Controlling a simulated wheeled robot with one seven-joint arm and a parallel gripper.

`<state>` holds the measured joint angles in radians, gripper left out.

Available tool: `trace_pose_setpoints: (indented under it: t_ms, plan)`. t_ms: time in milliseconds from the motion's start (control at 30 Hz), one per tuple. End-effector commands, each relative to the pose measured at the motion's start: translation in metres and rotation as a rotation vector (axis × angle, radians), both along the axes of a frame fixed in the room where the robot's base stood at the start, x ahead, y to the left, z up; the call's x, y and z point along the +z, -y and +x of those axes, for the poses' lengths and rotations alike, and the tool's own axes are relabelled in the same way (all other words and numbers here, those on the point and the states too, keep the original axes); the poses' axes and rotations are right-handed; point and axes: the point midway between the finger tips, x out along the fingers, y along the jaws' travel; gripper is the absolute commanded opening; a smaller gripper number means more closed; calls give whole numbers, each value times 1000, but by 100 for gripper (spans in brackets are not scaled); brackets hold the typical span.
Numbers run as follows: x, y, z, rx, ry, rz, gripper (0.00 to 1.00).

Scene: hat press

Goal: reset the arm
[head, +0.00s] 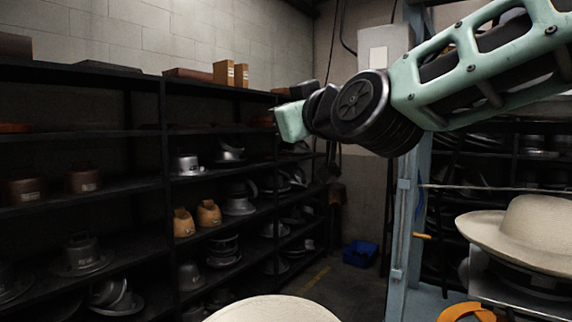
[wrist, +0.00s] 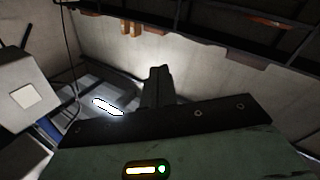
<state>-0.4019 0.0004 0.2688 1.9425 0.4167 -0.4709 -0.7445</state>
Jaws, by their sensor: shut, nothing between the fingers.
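My arm (head: 480,65) reaches in from the upper right in the head view. It is raised, with its green link running left to a dark round joint and a small green end part (head: 292,121) in front of the shelves. My gripper (wrist: 158,72) shows in the wrist view as a dark upright shape beyond the green wrist housing. Its fingers are together with nothing held. In the head view I cannot make out the fingers clearly.
Dark shelves (head: 146,187) with hat blocks and metal forms fill the left. A cream hat (head: 525,233) sits on a stand at right, and another pale crown (head: 272,309) is at the bottom. A blue post (head: 404,225) stands below my arm. A blue bin (head: 360,253) is on the floor.

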Motion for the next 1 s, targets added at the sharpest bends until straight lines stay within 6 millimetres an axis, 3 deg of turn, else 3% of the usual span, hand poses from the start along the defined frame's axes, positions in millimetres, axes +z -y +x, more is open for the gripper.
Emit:
trace_pose_setpoints:
  t_ms: [33,100,267,400,500,600,733,867,1000]
  plan:
    - [-37,-6,-12,44,-105,-35,0]
    - [-84,-11,-31,94,-253,-78,0]
    - [-186,-3,-87,154,-596,-187,0]
    - [-265,24,-147,145,-894,-295,0]
    - [-311,53,-194,105,-1095,-381,0]
    - [-344,85,-236,46,-1266,-463,0]
    - [-368,119,-276,-31,-1417,-546,0]
    - [-377,137,-296,-78,-1492,-589,0]
    - [-378,140,-299,-86,-1502,-596,0]
